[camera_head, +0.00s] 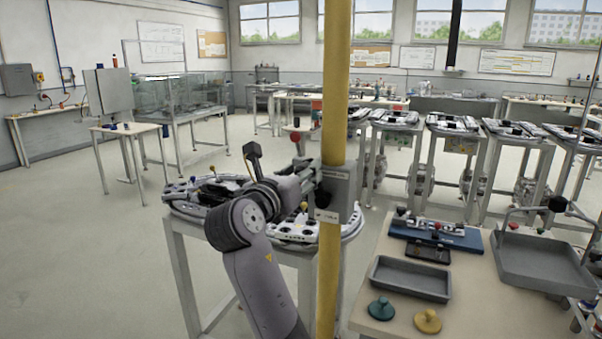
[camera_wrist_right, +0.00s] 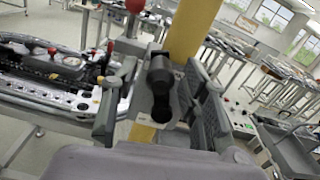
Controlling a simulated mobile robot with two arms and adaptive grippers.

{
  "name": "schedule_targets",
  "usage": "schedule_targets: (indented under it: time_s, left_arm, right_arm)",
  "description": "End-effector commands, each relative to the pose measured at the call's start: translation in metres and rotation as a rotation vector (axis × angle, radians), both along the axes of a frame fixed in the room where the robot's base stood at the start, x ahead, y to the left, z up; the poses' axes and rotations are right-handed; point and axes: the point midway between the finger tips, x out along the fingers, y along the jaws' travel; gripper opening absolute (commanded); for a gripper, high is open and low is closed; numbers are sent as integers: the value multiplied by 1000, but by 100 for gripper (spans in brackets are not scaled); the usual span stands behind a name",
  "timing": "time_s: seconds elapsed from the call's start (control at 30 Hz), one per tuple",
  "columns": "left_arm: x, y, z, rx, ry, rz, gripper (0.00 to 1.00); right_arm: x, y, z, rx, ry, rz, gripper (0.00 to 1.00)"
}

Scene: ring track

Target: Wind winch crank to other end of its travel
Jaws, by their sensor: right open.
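The winch is a grey box (camera_head: 336,193) fixed to a yellow post (camera_head: 330,270). My right arm reaches up to it from below, and my right gripper (camera_head: 311,181) is at the box's left side. In the right wrist view my right gripper (camera_wrist_right: 161,105) is open, with one finger on each side of a dark crank handle (camera_wrist_right: 160,74). The handle points toward the camera in front of the yellow post (camera_wrist_right: 190,32). Gaps show between fingers and handle. The crank is mostly hidden by my gripper in the head view. My left gripper is not in view.
A ring-track table (camera_head: 182,207) stands behind my arm. More ring-track tables stand behind.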

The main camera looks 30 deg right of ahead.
Motion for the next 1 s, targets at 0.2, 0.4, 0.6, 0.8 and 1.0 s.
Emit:
schedule_targets:
  time_s: [0.2,0.4,0.6,0.8,1.0]
  left_arm:
    - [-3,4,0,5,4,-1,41]
    - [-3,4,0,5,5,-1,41]
    - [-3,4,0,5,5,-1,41]
    - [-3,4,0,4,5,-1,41]
    - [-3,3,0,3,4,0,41]
  right_arm:
    - [0,0,0,0,0,0,31]
    - [0,0,0,0,0,0,18]
    - [0,0,0,0,0,0,4]
    - [0,0,0,0,0,0,0]
    - [0,0,0,0,0,0,0]
